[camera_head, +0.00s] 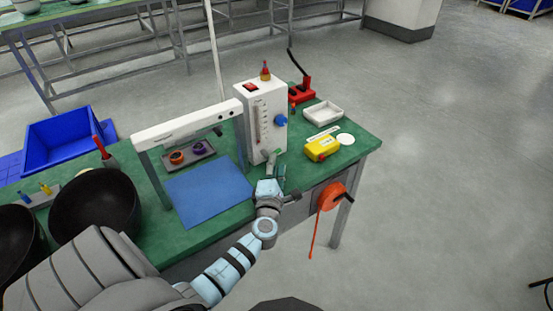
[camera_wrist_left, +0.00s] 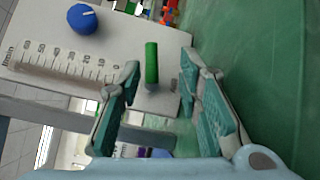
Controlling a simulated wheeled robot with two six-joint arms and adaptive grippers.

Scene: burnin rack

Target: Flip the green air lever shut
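The green air lever (camera_wrist_left: 151,63) shows in the left wrist view as a short green bar on the face of the white flowmeter box (camera_head: 262,115). The box also shows in the left wrist view (camera_wrist_left: 120,38), with a printed scale and a blue knob (camera_wrist_left: 82,18). My left gripper (camera_wrist_left: 160,72) is open, with the lever ahead of and between its fingertips; I cannot tell whether they touch it. My right gripper is not in view.
A blue mat (camera_head: 208,192) lies left of my left gripper under a white frame (camera_head: 186,125). A yellow device (camera_head: 321,149) and a white tray (camera_head: 323,113) stand to the right. An orange reel (camera_head: 331,196) hangs at the green bench's (camera_head: 365,144) front edge.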

